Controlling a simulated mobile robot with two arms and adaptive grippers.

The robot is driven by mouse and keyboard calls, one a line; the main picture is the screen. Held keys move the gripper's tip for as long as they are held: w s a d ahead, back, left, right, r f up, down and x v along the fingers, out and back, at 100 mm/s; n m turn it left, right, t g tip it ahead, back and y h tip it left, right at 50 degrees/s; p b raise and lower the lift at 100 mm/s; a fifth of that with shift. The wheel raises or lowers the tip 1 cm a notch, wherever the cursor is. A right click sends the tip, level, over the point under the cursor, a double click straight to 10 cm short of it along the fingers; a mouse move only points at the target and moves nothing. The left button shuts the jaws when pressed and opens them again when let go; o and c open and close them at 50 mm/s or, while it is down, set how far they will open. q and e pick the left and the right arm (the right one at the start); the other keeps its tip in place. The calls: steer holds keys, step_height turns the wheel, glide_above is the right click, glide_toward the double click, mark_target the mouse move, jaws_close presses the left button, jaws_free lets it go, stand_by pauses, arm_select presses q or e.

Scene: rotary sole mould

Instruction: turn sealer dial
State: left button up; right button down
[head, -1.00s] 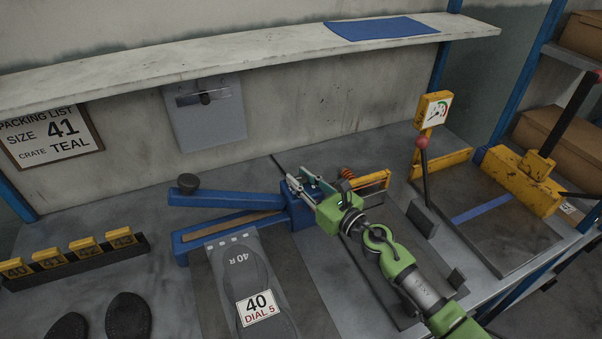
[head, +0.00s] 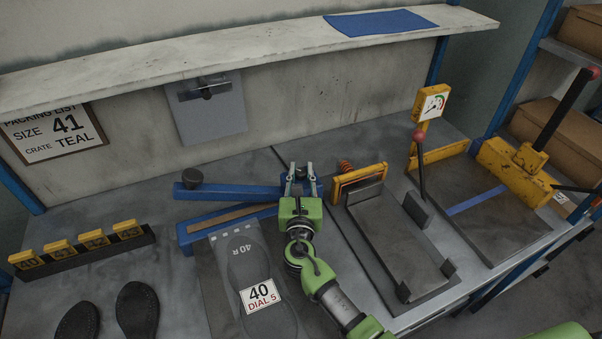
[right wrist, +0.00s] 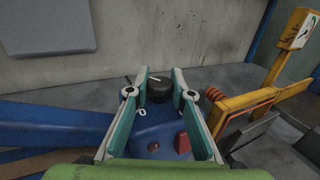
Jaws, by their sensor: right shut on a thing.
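The blue sealer (head: 238,192) lies on the bench, with a long blue arm and a dark round knob on the arm's left end. The dial, a black round knob with a white mark (right wrist: 159,91), sits on the sealer's blue housing (right wrist: 155,133) in the right wrist view. My right gripper (head: 303,175) is shut on the dial, with one finger on each side; it also shows in the right wrist view (right wrist: 160,78). In the head view the gripper hides the dial. The dial's numbers are not readable. My left gripper is not in view.
A dark sole (head: 236,262) with a card (head: 261,296) reading "40 DIAL 5" lies in front of the sealer. A packing list (head: 55,135) reads "SIZE 41, CRATE TEAL".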

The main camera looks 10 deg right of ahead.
mark_target(301, 170)
steer(key=shift+m+g+h, duration=0.3)
steer(key=shift+m+h, duration=0.3)
steer(key=shift+h, duration=0.3)
steer(key=c, duration=1.8)
jaws_free()
steer(key=shift+o, duration=0.2)
step_height(301, 170, up, 10)
steer(key=shift+r, duration=0.1)
